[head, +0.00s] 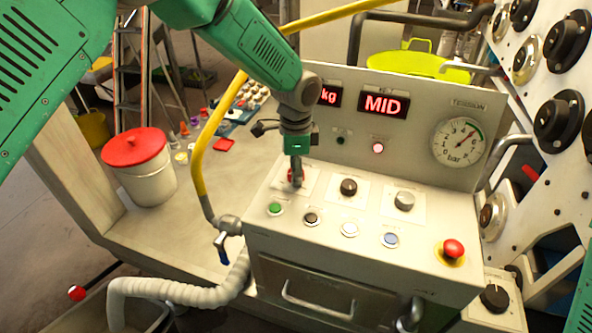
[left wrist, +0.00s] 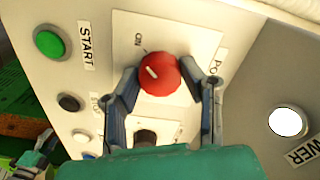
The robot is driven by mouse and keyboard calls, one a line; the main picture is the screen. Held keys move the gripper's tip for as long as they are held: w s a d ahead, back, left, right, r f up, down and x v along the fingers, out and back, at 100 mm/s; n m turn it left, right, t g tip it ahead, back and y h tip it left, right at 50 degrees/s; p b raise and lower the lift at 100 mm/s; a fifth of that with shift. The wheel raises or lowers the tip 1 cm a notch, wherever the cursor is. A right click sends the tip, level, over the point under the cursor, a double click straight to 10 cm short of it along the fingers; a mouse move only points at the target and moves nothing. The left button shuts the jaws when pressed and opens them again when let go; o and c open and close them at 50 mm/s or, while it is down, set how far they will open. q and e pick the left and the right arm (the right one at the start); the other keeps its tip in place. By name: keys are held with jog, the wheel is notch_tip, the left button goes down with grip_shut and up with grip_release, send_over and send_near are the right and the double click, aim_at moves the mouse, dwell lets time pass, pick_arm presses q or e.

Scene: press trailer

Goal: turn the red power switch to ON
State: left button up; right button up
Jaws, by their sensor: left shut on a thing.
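The red power switch (left wrist: 160,75) is a round red knob on a white plate, with a short white mark on its face. The mark points toward the upper left in the left wrist view, roughly toward the printed ON label (left wrist: 138,39). My left gripper (left wrist: 163,77) is shut on the knob, one finger on each side of it. In the head view my left gripper (head: 296,178) comes down from above onto the switch and hides most of it.
A black knob (head: 349,187) and a grey knob (head: 404,200) sit right of the switch. Several push buttons, including a green START button (head: 275,209), line the front. A red emergency button (head: 453,249) is at the right. A yellow hose (head: 203,150) passes left of the panel.

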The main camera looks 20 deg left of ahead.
pick_arm(q)
jog(key=shift+w, duration=0.15)
dwell(0.4)
jog(key=o, duration=1.1)
jog(key=shift+o, duration=0.2)
notch_tip(320, 180, up, 12)
jog(key=shift+w, duration=0.15)
jog(key=shift+f, duration=0.15)
